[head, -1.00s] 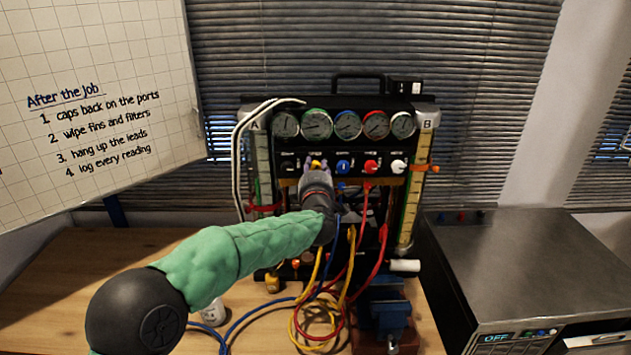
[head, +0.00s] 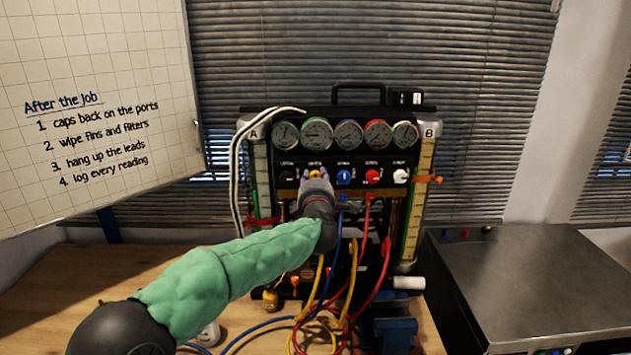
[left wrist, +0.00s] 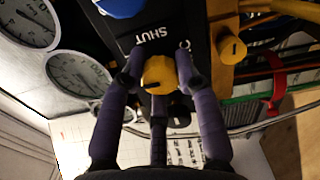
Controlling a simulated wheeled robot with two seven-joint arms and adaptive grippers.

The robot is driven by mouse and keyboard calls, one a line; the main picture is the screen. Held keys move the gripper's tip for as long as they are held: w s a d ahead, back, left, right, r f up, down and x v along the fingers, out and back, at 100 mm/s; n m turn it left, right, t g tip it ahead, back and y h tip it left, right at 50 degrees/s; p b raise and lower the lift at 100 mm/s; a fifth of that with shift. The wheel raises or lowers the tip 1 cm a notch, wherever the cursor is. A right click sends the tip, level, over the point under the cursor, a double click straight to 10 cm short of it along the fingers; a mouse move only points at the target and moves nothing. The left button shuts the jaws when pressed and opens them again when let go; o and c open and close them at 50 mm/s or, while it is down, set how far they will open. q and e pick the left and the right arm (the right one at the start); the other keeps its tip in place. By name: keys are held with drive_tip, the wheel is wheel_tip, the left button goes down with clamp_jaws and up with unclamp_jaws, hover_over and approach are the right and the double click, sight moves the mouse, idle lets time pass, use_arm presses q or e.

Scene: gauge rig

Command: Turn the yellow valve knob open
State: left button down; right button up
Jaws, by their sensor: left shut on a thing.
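The yellow valve knob (head: 315,174) is on the black valve panel of the gauge rig, second from the left in a row of knobs. In the left wrist view the knob (left wrist: 158,73) sits between the purple-grey fingers, beside the printed word SHUT. My left gripper (head: 314,179) is shut on the knob, with fingers on its sides. The fingers and wrist hide part of it in the head view. How far the knob is turned is hard to tell. My right gripper is not in view.
A blue knob (head: 344,177), a red knob (head: 372,177) and a white knob (head: 400,176) are to its right. Several round gauges sit above. Red, yellow and blue hoses hang below. A blue vise (head: 390,332) and a steel unit (head: 540,275) stand to the right.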

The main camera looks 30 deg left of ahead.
use_arm(q)
drive_tip(key=shift+f, duration=0.1)
drive_tip(key=c, duration=0.9)
unclamp_jaws()
drive_tip(key=v, duration=1.2)
